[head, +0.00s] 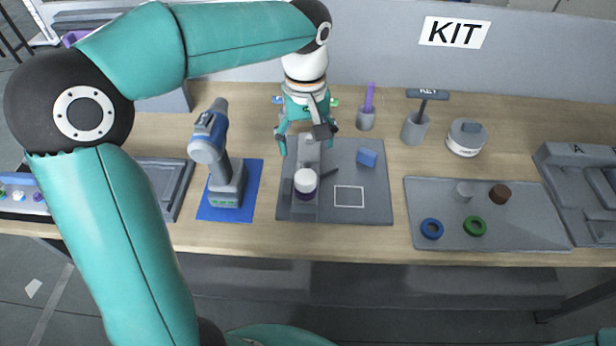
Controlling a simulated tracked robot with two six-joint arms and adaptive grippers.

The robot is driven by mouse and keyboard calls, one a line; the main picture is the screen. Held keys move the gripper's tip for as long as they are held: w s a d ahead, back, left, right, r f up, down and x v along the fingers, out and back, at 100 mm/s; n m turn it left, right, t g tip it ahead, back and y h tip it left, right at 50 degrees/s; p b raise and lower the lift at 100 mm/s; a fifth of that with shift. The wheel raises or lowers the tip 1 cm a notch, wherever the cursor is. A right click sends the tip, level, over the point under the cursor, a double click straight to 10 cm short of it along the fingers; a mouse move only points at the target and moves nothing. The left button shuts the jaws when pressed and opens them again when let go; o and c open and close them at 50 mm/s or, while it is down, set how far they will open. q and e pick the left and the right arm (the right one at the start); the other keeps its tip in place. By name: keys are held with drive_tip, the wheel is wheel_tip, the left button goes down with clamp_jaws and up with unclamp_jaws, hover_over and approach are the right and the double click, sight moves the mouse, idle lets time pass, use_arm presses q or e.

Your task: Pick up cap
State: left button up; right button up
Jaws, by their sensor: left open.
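A white round cap (305,180) sits on top of a dark purple jar (306,194), which stands in a grey fixture on a grey board (370,205). My left gripper (308,143) points down over the back part of this board, behind the cap in the picture. Its fingers are spread apart, with nothing clearly held between them. The gripper and the cap appear apart; the exact height between them is hard to tell. My right gripper is out of view.
A blue block (367,157) lies on the board, above a white outlined square. A power drill (212,150) stands on a blue mat to the left. A grey tray (440,195) with rings and small cylinders lies right.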

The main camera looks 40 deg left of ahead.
use_arm(q)
hover_over(306, 175)
drive_tip(key=f, duration=0.5)
drive_tip(key=shift+s+d+f, duration=0.1)
drive_tip(key=shift+d, duration=0.15)
drive_tip(key=shift+s+f, duration=0.1)
drive_tip(key=shift+f, duration=0.45)
drive_tip(key=shift+a+f+p, duration=0.1)
drive_tip(key=shift+f+p, duration=0.3)
drive_tip(key=shift+f, duration=0.2)
drive_tip(key=f, duration=0.3)
drive_tip(key=shift+a+f+p, duration=0.2)
drive_tip(key=shift+p, duration=0.2)
drive_tip(key=shift+f, duration=0.35)
drive_tip(key=shift+c, duration=0.4)
drive_tip(key=c, duration=1.1)
drive_tip(key=shift+c, duration=0.2)
